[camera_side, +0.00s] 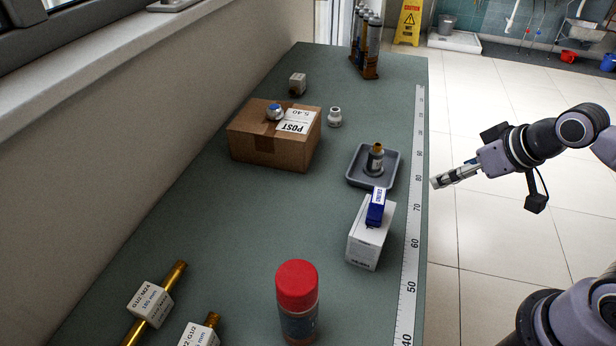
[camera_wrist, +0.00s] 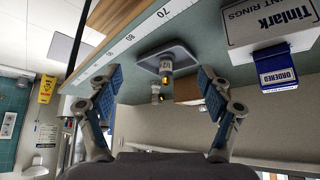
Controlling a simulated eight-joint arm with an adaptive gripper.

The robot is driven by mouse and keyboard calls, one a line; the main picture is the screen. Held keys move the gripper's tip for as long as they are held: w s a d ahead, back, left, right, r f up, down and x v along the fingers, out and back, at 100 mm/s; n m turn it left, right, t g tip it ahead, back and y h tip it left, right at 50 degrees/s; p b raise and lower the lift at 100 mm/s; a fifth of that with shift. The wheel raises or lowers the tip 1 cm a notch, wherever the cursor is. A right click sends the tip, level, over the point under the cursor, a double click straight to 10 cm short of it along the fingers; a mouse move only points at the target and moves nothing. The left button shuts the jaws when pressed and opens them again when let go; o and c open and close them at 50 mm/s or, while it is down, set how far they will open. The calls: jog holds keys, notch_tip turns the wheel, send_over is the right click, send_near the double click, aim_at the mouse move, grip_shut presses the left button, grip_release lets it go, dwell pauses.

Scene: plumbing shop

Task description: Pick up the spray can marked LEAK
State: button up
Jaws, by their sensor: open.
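A spray can with a red cap (camera_side: 297,284) stands upright at the near end of the bench in the side view. Its dark body is partly cut off by the frame edge, and I cannot read its marking. It does not show in the wrist view. Several more slim cans (camera_side: 373,38) stand in a brown rack at the far end; their markings are unreadable. My gripper (camera_side: 436,183) is off the bench's right edge, level with the grey tray and well away from the red-capped can. In the wrist view my gripper (camera_wrist: 160,76) is open, with nothing between its fingers.
A white box (camera_side: 366,248) with a blue piece (camera_side: 376,210) on top stands nearer. A cardboard box (camera_side: 250,148), a white fitting (camera_side: 335,117) and brass pipes (camera_side: 176,273) also lie there. The bench middle is clear.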

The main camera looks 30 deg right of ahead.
jog(key=a+r+n+g, duration=0.1)
jog(key=a+r+n, duration=0.1)
jog(key=a, duration=0.4)
jog(key=w+a+r+n+g+y, duration=0.1)
jog(key=a+r+n, duration=0.1)
jog(key=a+n, duration=0.3)
jog(key=w+a+r+n+g, duration=0.1)
jog(key=a+r+n+g, duration=0.1)
jog(key=a, duration=0.5)
jog(key=shift+w+a+r+n+y, duration=0.15)
jog(key=shift+r+n+y, duration=0.15)
jog(key=shift+n, duration=0.6)
jog(key=s+a+r+n+g, duration=0.15)
jog(key=a+n, duration=0.25)
jog(key=a, duration=0.4)
jog(key=n+g+h, duration=0.1)
jog(key=n, duration=0.5)
send_over(298, 308)
jog(key=w+d, duration=0.1)
jog(key=w, duration=0.2)
jog(key=shift+d+r, duration=0.2)
jog(key=shift+r, duration=0.05)
jog(key=shift+s+a+g+h, duration=0.15)
jog(key=shift+a+g+h, duration=0.1)
jog(key=shift+a+h, duration=0.05)
jog(key=shift+s+f, duration=0.1)
jog(key=shift+f, duration=0.25)
jog(key=shift+d+f, duration=0.2)
jog(key=shift+f, duration=4.85)
jog(key=shift+c, duration=0.3)
